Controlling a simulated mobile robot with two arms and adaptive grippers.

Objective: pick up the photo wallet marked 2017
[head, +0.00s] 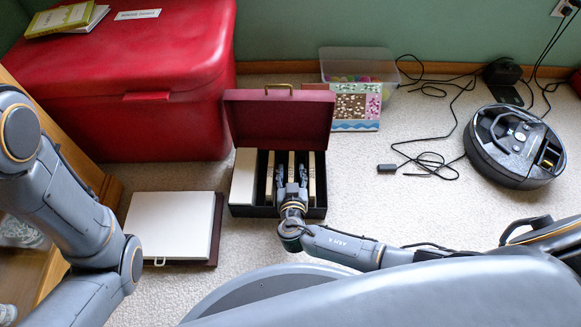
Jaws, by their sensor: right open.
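An open dark red case (280,115) stands on the carpet with its lid raised. Several cream photo wallets stand upright in its black lower part (268,211): a broad pale one (243,177) at the left, and thinner ones to its right, including one at the right end (313,178). I cannot read a 2017 mark on any of them. My right gripper (290,174) is open over the middle of the case, its fingers apart around the top of a middle wallet, partly hiding it. Whether it touches is unclear. My left arm is at the left; its gripper is out of view.
A white flat case (172,224) lies on the carpet left of the open case. A large red chest (140,85) stands behind it. A clear bin (357,66) and a patterned box (357,105) are behind. A robot vacuum (514,145) and loose cables lie at right.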

